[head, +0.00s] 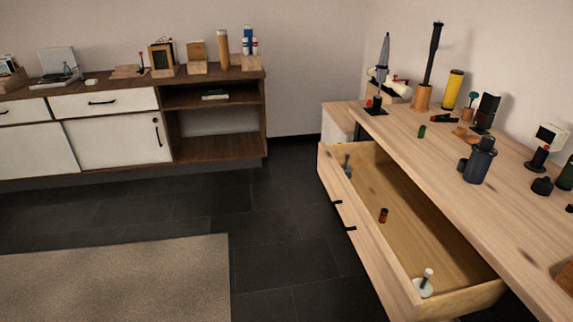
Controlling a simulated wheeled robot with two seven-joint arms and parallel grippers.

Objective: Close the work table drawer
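The work table (430,149) stands on the right, with a light wooden top. Its drawer (352,222) is pulled well out toward the left of the picture, so its inside shows. The drawer front carries two black handle pieces (349,228). Inside the drawer are a small orange and dark cylinder (383,215), a white round-based item (424,286) at the near end and a grey item (347,168) at the far end. Neither of my grippers is in view.
Several items stand on the table top, among them a dark canister (478,165) and a yellow cylinder (452,90). A sideboard (110,135) lines the back wall at left. A beige rug (115,280) lies on dark floor tiles (285,235), which are clear before the drawer.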

